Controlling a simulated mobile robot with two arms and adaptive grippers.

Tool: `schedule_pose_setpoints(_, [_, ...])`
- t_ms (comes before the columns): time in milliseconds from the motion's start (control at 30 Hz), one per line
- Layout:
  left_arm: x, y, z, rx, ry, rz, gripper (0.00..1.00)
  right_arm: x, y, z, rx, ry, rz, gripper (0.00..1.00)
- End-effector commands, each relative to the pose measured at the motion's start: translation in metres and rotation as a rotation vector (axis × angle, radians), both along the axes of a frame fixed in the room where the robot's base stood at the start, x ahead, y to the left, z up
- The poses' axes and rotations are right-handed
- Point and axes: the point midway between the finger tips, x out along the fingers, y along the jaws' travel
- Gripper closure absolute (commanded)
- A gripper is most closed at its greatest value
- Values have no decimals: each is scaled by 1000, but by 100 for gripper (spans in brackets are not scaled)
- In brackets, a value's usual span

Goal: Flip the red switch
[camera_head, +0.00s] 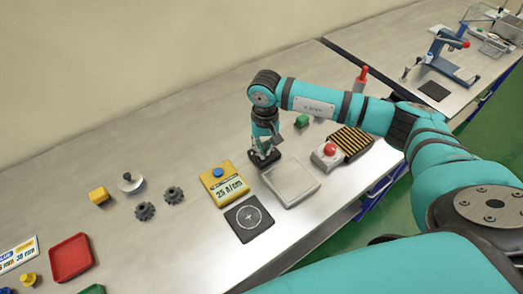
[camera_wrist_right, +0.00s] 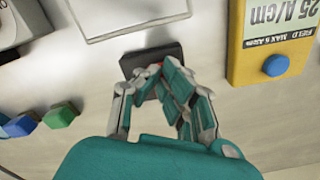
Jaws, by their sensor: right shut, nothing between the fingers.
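My right gripper (camera_head: 263,153) points down onto a small dark block on the bench, left of a pale square plate. In the right wrist view the closed fingers (camera_wrist_right: 165,75) are over the dark block (camera_wrist_right: 134,64) and hide much of it. A faint reddish patch shows on its far side, so it may be the red switch. I cannot tell which way a lever is set or whether the fingertips touch it. The gripper is shut with nothing held. My left gripper is not in view.
A yellow meter (camera_head: 222,184) with a blue button is left of the gripper. The pale plate (camera_head: 291,182) and a red-button box (camera_head: 326,158) are to the right. A green block (camera_head: 302,121) is behind. A black crosshair pad (camera_head: 249,218) lies in front.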

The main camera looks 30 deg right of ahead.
Motion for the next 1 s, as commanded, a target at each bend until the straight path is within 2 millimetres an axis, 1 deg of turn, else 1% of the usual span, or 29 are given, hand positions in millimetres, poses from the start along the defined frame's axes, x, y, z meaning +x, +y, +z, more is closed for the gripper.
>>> schedule_pose_setpoints(400, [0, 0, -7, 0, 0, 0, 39, 0, 0, -8, -1, 0, 0, 100])
schedule_pose_setpoints(533, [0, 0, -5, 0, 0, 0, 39, -1, 0, -6, -1, 2, 0, 100])
schedule_pose_setpoints(667, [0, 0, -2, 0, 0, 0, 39, -1, 0, 2, -1, 1, 0, 100])
schedule_pose_setpoints(1000, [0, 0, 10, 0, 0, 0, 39, 0, 0, 30, -1, 0, -1, 100])
